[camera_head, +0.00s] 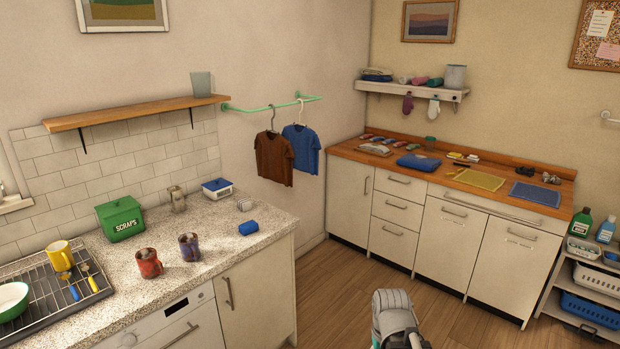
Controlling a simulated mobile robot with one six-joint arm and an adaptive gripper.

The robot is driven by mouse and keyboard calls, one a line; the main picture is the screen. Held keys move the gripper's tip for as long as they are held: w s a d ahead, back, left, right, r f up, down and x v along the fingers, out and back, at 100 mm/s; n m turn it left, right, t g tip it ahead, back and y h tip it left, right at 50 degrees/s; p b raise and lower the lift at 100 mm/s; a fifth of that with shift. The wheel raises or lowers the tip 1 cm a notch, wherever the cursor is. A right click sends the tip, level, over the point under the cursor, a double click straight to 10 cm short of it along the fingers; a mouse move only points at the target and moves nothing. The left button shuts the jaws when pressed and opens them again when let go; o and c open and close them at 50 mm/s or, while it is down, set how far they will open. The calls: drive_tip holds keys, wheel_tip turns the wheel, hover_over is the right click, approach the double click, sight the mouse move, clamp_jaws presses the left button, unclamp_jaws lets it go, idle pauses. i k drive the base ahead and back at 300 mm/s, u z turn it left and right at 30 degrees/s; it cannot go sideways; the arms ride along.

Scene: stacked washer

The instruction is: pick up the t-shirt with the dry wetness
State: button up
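Two t-shirts hang from a green wall rail (275,106). The brown t-shirt (274,158) is on the left, on a dark hanger. The blue t-shirt (303,148) is just right of it, on a light hanger. I cannot tell from this view which one is dry. A folded blue cloth (418,162) lies on the wooden counter; I cannot tell if it is a t-shirt. The end of my grey arm with my gripper (402,340) shows at the bottom edge, well apart from the shirts. Its fingers are not clearly visible.
The wooden counter (345,152) at the back holds mats and small items. A rack (572,300) stands at right. Floor between the counters is clear.

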sight(305, 142)
drive_tip(key=z, duration=0.05)
drive_tip(key=i, duration=3.25)
drive_tip(key=z, duration=0.05)
